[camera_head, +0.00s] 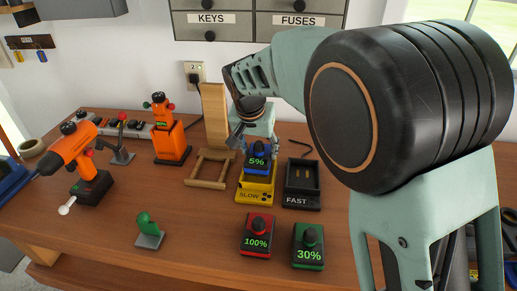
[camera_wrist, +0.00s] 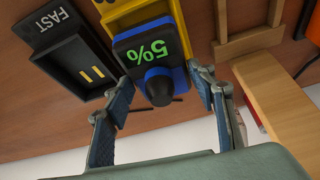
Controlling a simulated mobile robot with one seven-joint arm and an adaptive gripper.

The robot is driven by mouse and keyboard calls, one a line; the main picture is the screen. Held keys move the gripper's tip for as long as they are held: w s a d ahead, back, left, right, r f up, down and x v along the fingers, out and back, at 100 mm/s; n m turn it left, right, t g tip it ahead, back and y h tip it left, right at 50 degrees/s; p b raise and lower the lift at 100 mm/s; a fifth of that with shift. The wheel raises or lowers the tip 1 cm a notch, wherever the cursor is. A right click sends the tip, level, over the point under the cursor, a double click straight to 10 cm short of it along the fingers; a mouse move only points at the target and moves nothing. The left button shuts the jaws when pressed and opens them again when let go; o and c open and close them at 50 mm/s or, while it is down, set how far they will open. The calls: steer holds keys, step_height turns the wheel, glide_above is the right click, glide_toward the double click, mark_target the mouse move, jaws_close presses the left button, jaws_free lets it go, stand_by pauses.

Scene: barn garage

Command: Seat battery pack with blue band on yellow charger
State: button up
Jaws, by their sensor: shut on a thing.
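The battery pack with the blue band (camera_head: 257,160) is dark with a green 5% readout and a round knob. It stands at the yellow charger (camera_head: 254,194), marked SLOW, in the middle of the bench. My gripper (camera_head: 258,141) is shut on the pack from above and behind. In the wrist view the pack (camera_wrist: 148,48) shows with its knob between the fingers of my gripper (camera_wrist: 160,92), and the yellow charger (camera_wrist: 112,18) lies right behind it. The pack's underside is hidden, so I cannot tell whether it is fully down in the charger.
A black FAST charger (camera_head: 301,187) stands empty just right of the yellow one. A red-band 100% pack (camera_head: 257,236) and a green-band 30% pack (camera_head: 308,247) sit in front. A wooden frame (camera_head: 210,169), wooden block (camera_head: 214,115) and orange tools (camera_head: 171,138) stand left.

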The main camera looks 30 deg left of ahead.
mark_target(258, 155)
steer(key=shift+f, duration=0.1)
steer(key=shift+f+b, duration=1)
steer(key=shift+f, duration=0.2)
steer(key=shift+f+b, duration=0.4)
stand_by(0.8)
steer(key=o, duration=2.3)
steer(key=shift+r+p, duration=3)
steer(key=shift+r, duration=1.55)
